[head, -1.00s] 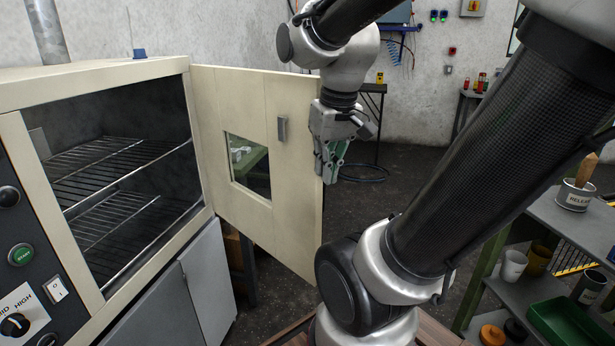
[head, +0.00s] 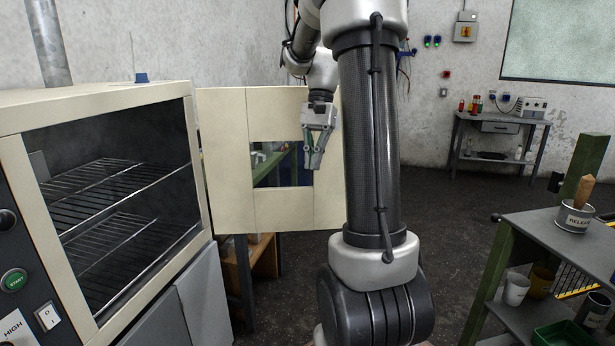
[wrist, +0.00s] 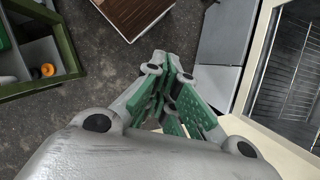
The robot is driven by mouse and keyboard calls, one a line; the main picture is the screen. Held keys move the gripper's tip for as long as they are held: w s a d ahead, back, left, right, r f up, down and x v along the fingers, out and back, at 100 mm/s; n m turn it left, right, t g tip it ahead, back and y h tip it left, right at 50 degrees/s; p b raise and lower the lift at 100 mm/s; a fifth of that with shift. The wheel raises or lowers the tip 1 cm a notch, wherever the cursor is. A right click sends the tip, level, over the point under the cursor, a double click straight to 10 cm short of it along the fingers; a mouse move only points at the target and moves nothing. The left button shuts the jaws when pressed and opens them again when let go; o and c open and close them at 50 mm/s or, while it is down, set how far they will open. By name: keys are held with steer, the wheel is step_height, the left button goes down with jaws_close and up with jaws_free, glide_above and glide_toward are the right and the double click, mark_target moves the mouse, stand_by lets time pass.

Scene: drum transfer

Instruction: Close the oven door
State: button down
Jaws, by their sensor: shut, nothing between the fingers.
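The oven (head: 205,195) stands at the left, its chamber with wire racks (head: 110,190) uncovered. Its cream door (head: 225,205), with a window, is swung wide open from the right side of the opening and almost faces the head camera. My gripper (head: 316,165) is shut and empty, pointing down in front of the door, right of the window. I cannot tell whether it touches the door. The door's handle is not visible in the head view. In the wrist view the green-padded fingers (wrist: 171,62) are together, with the oven front (wrist: 256,60) to the right.
A shelf unit (head: 535,235) with a labelled can (head: 574,217) and cups stands at the right. A work table (head: 500,125) is against the back wall. The dark floor between them is open. My arm covers the door's right edge.

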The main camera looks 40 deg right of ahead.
steer(key=s+a+f, duration=0.4)
steer(key=a+f, duration=0.1)
steer(key=f, duration=0.3)
steer(key=shift+a, duration=0.3)
stand_by(1.4)
